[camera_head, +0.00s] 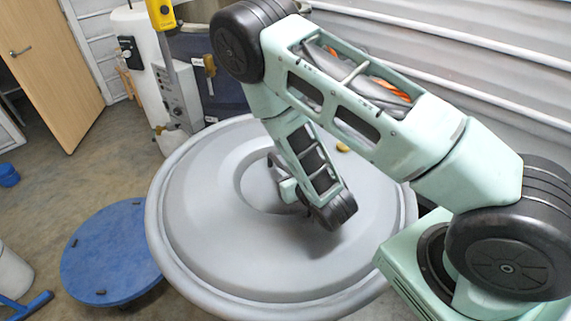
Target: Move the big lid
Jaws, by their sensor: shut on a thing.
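The big lid (215,235) is a wide, round, grey disc with a raised rim and a sunken middle. It fills the centre of the head view. My gripper (277,172) reaches down into the sunken middle, at a dark handle (272,158) there. It is shut on the handle, though my wrist hides part of the fingers and the grip. The lid looks roughly level. My arm covers its right and far side. I cannot tell whether the lid rests on something or is lifted.
A blue round platform (108,262) is low at the left. A white and grey machine (172,92) with a yellow part (160,14) stands behind. A wooden door (55,65) is at the back left. A corrugated wall (440,40) closes the right. Floor (75,180) is open at left.

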